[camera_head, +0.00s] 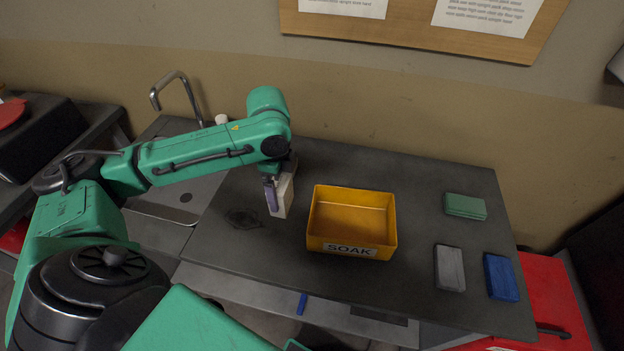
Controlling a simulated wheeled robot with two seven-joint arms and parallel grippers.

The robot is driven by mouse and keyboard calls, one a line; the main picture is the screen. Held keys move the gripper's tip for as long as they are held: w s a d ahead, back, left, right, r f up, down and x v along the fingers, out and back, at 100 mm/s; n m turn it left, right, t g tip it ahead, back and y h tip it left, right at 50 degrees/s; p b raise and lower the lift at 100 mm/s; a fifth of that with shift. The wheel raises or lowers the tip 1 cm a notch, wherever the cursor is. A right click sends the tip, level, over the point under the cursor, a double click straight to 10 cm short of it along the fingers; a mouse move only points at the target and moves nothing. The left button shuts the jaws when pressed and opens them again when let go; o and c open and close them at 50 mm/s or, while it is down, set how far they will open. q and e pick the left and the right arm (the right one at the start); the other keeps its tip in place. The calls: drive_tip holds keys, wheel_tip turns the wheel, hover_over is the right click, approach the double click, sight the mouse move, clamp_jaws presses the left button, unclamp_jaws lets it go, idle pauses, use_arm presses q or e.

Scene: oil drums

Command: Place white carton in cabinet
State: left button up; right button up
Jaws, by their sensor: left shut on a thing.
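My left arm reaches in from the left over the dark counter. My left gripper (272,190) points down and is shut on a white carton (285,196), a small pale upright block. The carton is just left of the yellow bin; whether it touches the counter is hard to tell. One purple finger shows against the carton, and the other finger is hidden. My right gripper is not in view. I see no clearly open cabinet. A red unit (552,290) with a dark handle stands at the right, partly cut off by the counter.
A yellow bin (350,250) marked SOAK stands empty on the counter (400,290). A green block (464,206), a grey block (449,268) and a blue block (501,277) lie to its right. A sink with a tap (178,85) is at the left.

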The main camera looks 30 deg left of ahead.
use_arm(q)
approach(308, 196)
drive_tip(key=s, duration=0.3)
drive_tip(key=shift+a+f+p, duration=0.2)
drive_tip(key=shift+f+p, duration=0.05)
drive_tip(key=shift+p, duration=0.1)
drive_tip(key=w+f, duration=0.2)
drive_tip(key=shift+w+d+f+p, duration=0.1)
drive_tip(key=shift+w+p, duration=0.2)
drive_tip(key=shift+p, duration=0.1)
drive_tip(key=shift+w+f, duration=0.15)
drive_tip(key=shift+w, duration=0.05)
drive_tip(key=shift+d, duration=0.1)
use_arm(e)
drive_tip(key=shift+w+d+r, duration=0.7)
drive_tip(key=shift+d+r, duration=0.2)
use_arm(q)
drive_tip(key=shift+f, duration=0.15)
